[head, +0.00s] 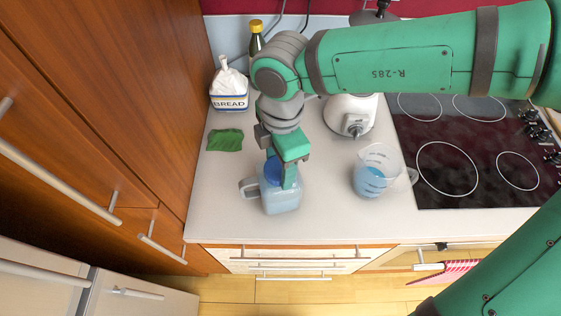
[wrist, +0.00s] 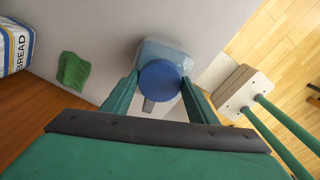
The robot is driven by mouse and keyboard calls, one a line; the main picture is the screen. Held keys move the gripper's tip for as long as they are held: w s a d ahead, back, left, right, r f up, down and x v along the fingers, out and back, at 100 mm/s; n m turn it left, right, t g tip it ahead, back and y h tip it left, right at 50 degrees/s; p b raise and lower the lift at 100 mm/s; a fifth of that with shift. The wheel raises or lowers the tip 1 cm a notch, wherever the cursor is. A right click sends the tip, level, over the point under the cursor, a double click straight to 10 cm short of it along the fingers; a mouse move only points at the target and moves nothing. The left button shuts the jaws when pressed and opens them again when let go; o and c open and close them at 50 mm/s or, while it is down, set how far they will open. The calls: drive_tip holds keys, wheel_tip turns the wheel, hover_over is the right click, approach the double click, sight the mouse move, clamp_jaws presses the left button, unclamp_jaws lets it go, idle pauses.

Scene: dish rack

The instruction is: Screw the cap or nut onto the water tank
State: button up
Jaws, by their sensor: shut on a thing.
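The water tank (head: 281,198) is a pale blue translucent jug with a handle on its left, upright near the front of the white counter. Its body also shows in the wrist view (wrist: 168,53) behind the cap. The round blue cap (wrist: 160,81) is at the tank's top, and its edge shows in the head view (head: 273,171). My gripper (wrist: 158,82) points down over the tank, with its green fingers closed on either side of the cap. I cannot tell whether the cap is threaded on or only resting at the neck.
A measuring jug (head: 374,172) with blue liquid stands to the right, beside the black hob (head: 450,150). A green cloth (head: 225,140), a bread bag (head: 229,88) and a dark bottle (head: 256,38) are at the left and back. A white appliance (head: 350,112) stands behind.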

drive_tip(key=shift+r, duration=0.1)
drive_tip(key=shift+c, duration=0.7)
drive_tip(key=o, duration=1.8)
drive_tip(key=shift+c, duration=0.2)
drive_tip(key=shift+s, duration=0.1)
